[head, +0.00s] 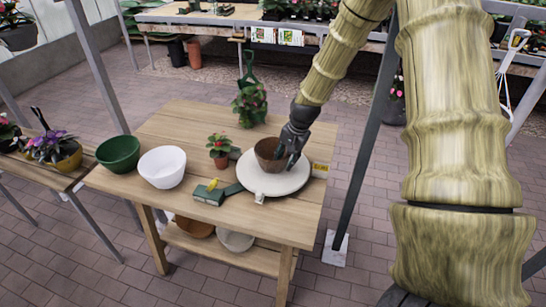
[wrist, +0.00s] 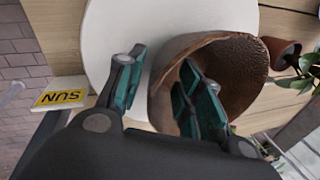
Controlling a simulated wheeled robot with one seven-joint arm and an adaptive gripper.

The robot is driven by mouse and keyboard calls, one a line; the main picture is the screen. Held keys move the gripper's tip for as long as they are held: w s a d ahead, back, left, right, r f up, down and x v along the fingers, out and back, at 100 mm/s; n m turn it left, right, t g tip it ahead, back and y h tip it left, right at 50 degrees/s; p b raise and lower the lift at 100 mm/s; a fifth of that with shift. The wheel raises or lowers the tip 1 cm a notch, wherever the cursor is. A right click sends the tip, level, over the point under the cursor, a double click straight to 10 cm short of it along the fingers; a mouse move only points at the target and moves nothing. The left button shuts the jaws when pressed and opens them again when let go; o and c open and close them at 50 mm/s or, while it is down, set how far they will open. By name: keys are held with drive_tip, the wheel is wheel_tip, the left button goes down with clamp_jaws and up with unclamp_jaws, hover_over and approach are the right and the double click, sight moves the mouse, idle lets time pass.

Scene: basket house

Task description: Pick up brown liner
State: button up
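The brown liner (head: 268,155) is a bowl-like brown cup on a round white plate (head: 288,186) at the right of the wooden table. It also shows in the wrist view (wrist: 240,65), with its rough hollow inside facing the camera. My gripper (head: 291,155) is down at the liner's right side. In the wrist view my gripper (wrist: 165,80) is open across the liner's wall. One finger is outside over the white plate, and the other reaches inside the liner. A gap shows between the outer finger and the wall. The fingers partly hide the liner's rim.
A small potted plant (head: 219,150) stands just left of the plate. White (head: 162,167) and green bowls (head: 119,154) stand further left. A SUN label (wrist: 62,97) is at the table's right edge. A metal post (head: 362,150) stands right of the table.

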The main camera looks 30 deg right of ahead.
drive_tip(key=shift+x, duration=1.4)
clamp_jaws()
